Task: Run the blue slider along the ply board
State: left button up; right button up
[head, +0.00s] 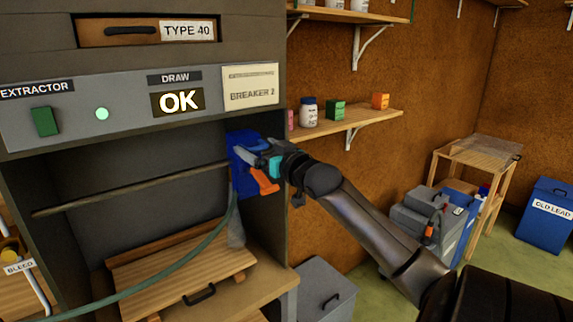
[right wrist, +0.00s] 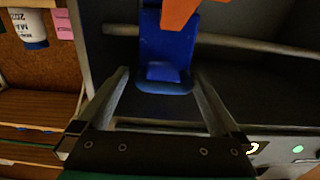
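The blue slider (head: 241,160) sits at the right end of a horizontal rail (head: 130,190) inside the extractor cabinet. It has an orange lever (head: 264,182), and a grey-green hose (head: 180,266) runs down from it to the left. The ply board (head: 180,275) lies flat below, with a dark handle. My right gripper (head: 256,158) is at the slider's right side. In the right wrist view its two fingers (right wrist: 161,75) are spread, with the blue slider (right wrist: 167,50) between their tips and small gaps visible. Contact cannot be told. My left gripper is not in view.
The cabinet's right edge (head: 280,200) is close to my right arm. A wall shelf (head: 350,125) with jars and boxes is behind it. A grey box (head: 323,290) stands below, and a wooden stand (head: 478,160) and a blue bin (head: 545,225) are at the right.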

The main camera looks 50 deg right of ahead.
jog(key=b+v, duration=0.1)
jog(key=v, duration=1.1)
jog(key=shift+s, duration=0.2)
